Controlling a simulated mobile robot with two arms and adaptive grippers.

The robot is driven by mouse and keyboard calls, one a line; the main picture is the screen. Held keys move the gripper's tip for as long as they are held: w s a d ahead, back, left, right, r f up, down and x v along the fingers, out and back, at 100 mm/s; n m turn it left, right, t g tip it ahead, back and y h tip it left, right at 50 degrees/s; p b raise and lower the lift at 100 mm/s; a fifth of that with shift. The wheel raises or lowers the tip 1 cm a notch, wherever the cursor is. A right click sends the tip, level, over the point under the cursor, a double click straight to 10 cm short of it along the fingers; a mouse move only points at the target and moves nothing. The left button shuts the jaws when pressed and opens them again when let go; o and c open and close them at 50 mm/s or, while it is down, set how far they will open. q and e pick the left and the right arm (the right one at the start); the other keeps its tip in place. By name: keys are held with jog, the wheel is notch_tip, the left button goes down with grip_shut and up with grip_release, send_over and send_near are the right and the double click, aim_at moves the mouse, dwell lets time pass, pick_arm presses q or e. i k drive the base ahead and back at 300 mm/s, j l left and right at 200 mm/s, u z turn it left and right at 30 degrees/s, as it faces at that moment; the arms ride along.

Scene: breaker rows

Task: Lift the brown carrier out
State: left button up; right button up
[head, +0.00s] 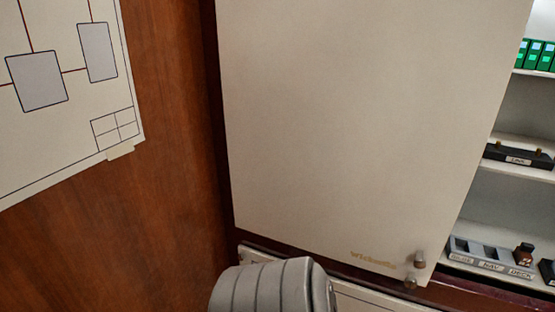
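A small brown block (524,254) with a darker top stands at the right end of a grey slotted rack (480,254) on the lowest visible shelf, at the right edge of the head view. It seems to be the brown carrier, but it is too small to be sure. It looks upright and sits by the rack's rightmost label, which seems to read DECK. Neither of my grippers shows. Only a grey ribbed part of my own arm comes up at the bottom, well left of the rack.
A large cream door panel (350,130) with a knob (420,258) fills the middle, left of the shelves. Above the rack are a black labelled bar (518,156) and green blocks (535,55). A wooden wall (175,190) with a diagram sheet (70,130) is at left.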

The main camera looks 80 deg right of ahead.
aim_at(522, 256)
jog(key=z, duration=4.1)
